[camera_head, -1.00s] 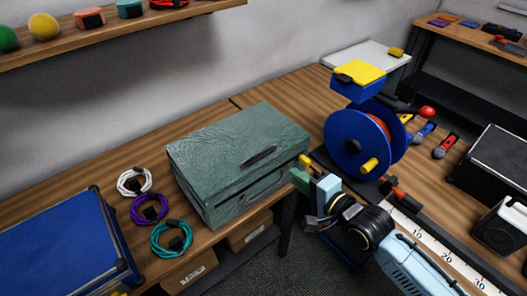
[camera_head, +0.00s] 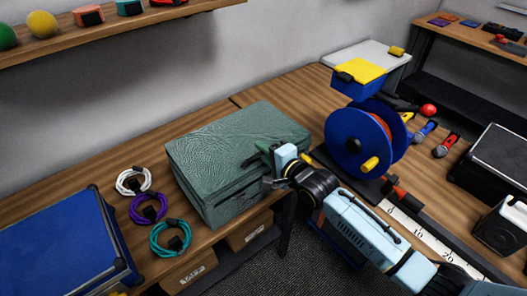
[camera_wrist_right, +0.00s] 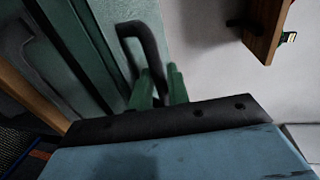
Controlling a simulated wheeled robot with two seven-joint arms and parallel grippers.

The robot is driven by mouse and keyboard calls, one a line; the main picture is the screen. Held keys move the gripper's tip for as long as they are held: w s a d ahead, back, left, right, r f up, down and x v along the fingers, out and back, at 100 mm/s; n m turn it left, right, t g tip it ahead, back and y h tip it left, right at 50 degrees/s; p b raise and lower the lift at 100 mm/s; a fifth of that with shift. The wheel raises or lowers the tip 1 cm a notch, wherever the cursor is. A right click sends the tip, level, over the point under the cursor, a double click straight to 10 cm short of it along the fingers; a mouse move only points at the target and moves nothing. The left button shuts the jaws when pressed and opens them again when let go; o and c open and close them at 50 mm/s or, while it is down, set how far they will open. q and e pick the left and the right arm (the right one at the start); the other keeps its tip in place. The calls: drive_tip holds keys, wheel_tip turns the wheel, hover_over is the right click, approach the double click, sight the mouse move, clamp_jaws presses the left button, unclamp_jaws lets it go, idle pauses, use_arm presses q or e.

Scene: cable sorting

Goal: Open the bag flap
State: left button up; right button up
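The green bag (camera_head: 215,150) is a textured case lying closed on the wooden table in the head view, its flap down. Its dark handle sits on the top near the front edge; it also shows in the right wrist view as a dark curved handle (camera_wrist_right: 146,45). My right gripper (camera_head: 268,155) is at this handle and partly hides it. In the right wrist view its green fingers (camera_wrist_right: 160,92) stand apart, with the handle's lower end between them. Whether they press on it I cannot tell. My left gripper is not in view.
White (camera_head: 133,181), purple (camera_head: 148,208) and teal (camera_head: 170,238) cable coils lie left of the bag. A blue box (camera_head: 60,245) is at the lower left. A blue reel (camera_head: 358,140) stands right of the bag, near my right arm. A shelf (camera_head: 95,42) hangs above.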

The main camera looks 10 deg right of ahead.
drive_tip(key=shift+w+a, duration=0.1)
drive_tip(key=shift+w, duration=0.05)
clamp_jaws()
drive_tip(key=shift+r, duration=0.1)
